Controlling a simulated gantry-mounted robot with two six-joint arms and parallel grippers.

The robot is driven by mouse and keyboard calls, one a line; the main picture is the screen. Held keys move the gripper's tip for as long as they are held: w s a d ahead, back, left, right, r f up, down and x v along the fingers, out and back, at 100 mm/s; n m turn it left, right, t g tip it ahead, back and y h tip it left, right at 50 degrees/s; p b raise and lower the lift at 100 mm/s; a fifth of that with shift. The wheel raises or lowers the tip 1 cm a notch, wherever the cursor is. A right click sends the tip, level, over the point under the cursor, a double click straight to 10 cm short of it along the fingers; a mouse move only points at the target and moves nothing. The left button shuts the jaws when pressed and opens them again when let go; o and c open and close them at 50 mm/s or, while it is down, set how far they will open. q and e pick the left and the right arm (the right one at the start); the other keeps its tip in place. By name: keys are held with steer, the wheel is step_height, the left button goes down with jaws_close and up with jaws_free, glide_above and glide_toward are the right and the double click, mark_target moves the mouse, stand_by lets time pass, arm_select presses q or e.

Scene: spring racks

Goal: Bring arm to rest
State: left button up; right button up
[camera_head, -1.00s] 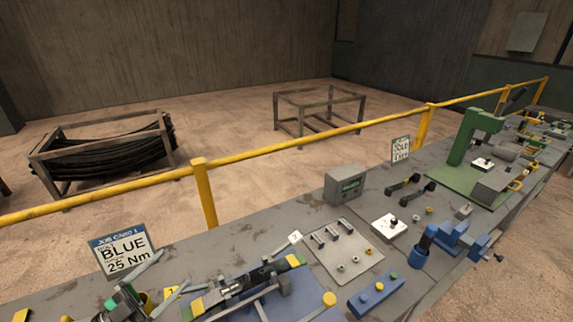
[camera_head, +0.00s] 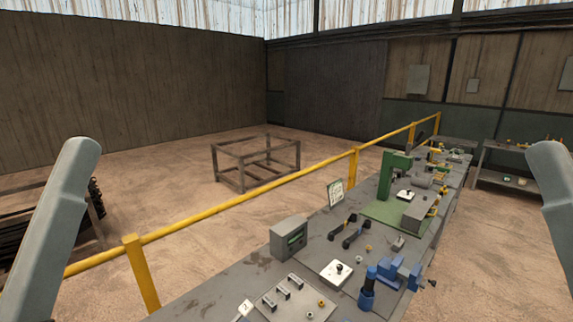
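Two grey-green links of my arms show in the head view, one rising at the left edge and one at the right edge. Neither gripper can be seen, so their fingers and anything in them are hidden. The long grey workbench (camera_head: 232,283) runs from the bottom middle toward the back right.
A yellow railing (camera_head: 226,203) runs along the bench's far side, with a post (camera_head: 141,272) at lower left. An empty metal frame (camera_head: 256,162) stands on the open floor beyond. A second table (camera_head: 515,184) stands at the right. A small sign (camera_head: 335,193) stands on the bench.

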arm_select(q)
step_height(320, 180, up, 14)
steer(key=p, duration=1.1)
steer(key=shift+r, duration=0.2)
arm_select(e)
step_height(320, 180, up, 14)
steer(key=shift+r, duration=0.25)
